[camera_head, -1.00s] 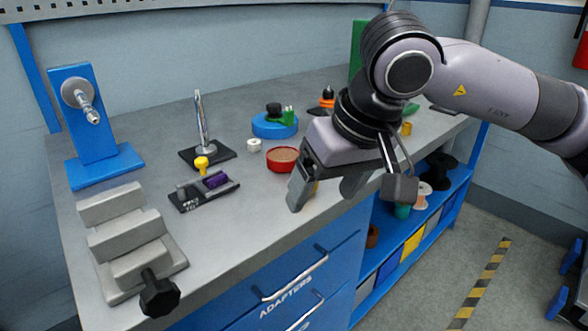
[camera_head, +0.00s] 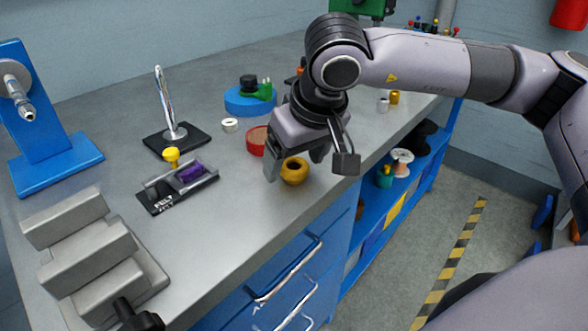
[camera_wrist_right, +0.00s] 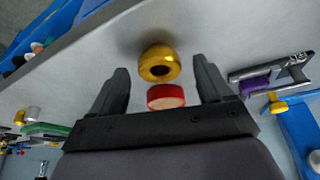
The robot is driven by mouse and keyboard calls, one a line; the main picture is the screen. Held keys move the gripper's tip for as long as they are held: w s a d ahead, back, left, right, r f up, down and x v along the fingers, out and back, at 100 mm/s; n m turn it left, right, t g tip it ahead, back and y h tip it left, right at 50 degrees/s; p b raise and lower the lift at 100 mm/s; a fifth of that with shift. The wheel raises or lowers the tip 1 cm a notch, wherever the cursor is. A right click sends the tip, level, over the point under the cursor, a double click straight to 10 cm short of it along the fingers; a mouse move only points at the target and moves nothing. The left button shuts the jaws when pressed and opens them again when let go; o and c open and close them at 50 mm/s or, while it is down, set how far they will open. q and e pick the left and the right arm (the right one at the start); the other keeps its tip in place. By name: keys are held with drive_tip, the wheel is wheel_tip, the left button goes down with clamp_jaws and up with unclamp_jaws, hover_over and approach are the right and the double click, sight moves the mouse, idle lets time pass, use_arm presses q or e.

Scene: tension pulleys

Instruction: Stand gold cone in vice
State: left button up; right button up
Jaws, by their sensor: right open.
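The gold cone (camera_head: 294,173), a rounded piece with a hole in its top, stands on the bench near the front edge. It also shows in the right wrist view (camera_wrist_right: 158,64), centred ahead of the fingers. My right gripper (camera_head: 295,162) is open and empty, its fingers on either side of the cone; in the wrist view the fingertips (camera_wrist_right: 160,70) appear short of it. I see no contact. The grey stepped vice (camera_head: 88,255) with a black knob (camera_head: 137,316) sits at the bench's near left, its jaws empty. My left gripper is out of view.
A red dish (camera_head: 257,141) is just behind the gripper. A black fixture with a purple part (camera_head: 190,172), a yellow knob (camera_head: 171,155), a metal post (camera_head: 168,110) and a blue stand (camera_head: 40,140) lie leftward. Bare bench lies between cone and vice.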

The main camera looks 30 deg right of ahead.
drive_tip(key=shift+w+f, duration=0.1)
drive_tip(key=shift+f, duration=0.05)
drive_tip(key=c, duration=1.3)
wheel_tip(320, 180, up, 20)
drive_tip(key=p, duration=0.2)
drive_tip(key=shift+a+p, duration=0.1)
drive_tip(key=shift+p, duration=0.2)
